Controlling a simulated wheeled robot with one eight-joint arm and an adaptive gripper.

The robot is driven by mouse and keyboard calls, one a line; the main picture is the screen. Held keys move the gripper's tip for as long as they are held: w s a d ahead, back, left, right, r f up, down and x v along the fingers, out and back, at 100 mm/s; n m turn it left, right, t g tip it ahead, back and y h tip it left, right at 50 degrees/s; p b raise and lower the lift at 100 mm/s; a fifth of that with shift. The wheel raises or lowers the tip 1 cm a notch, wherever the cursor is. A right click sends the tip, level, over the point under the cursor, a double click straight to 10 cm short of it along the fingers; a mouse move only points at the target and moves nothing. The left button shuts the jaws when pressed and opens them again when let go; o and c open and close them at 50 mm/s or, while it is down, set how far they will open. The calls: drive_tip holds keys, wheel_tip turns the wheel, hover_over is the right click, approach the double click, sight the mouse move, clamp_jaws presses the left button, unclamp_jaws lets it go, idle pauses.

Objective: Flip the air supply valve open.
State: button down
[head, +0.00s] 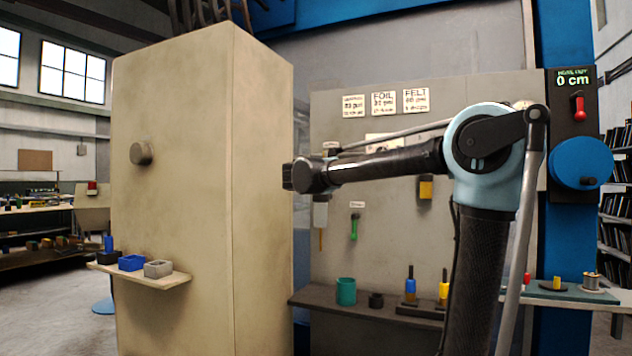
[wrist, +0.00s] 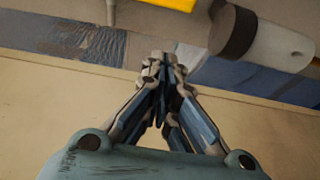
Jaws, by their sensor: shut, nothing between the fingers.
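No valve's label is readable, so I cannot tell for sure which part is the air supply valve. A small green lever (head: 354,227) hangs under a little label on the beige back panel. A red-handled lever (head: 577,106) sits on a black plate below a display reading 0 cm. In the wrist view my gripper (wrist: 163,62) is shut and empty, its fingertips together in front of a beige surface. Neither lever is recognisable in the wrist view. In the head view my arm reaches left across the panel, and I cannot make out the fingers.
A tall beige cabinet (head: 172,215) with a round knob (head: 141,153) stands left of my arm. A dark shelf (head: 325,300) below the panel holds a teal cup (head: 345,291) and handled tools. A blue wheel (head: 580,162) is at right. A white cylinder (wrist: 275,42) shows in the wrist view.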

drive_tip(key=shift+a+r, duration=0.15)
drive_tip(key=shift+a, duration=0.1)
drive_tip(key=shift+w, duration=0.1)
drive_tip(key=shift+w+d, duration=0.65)
drive_tip(key=shift+w, duration=0.75)
drive_tip(key=shift+w+d, duration=0.7)
drive_tip(key=shift+w, duration=0.75)
drive_tip(key=shift+w+d, duration=0.65)
drive_tip(key=shift+w, duration=0.75)
drive_tip(key=shift+s+a, duration=0.1)
drive_tip(key=shift+a, duration=0.05)
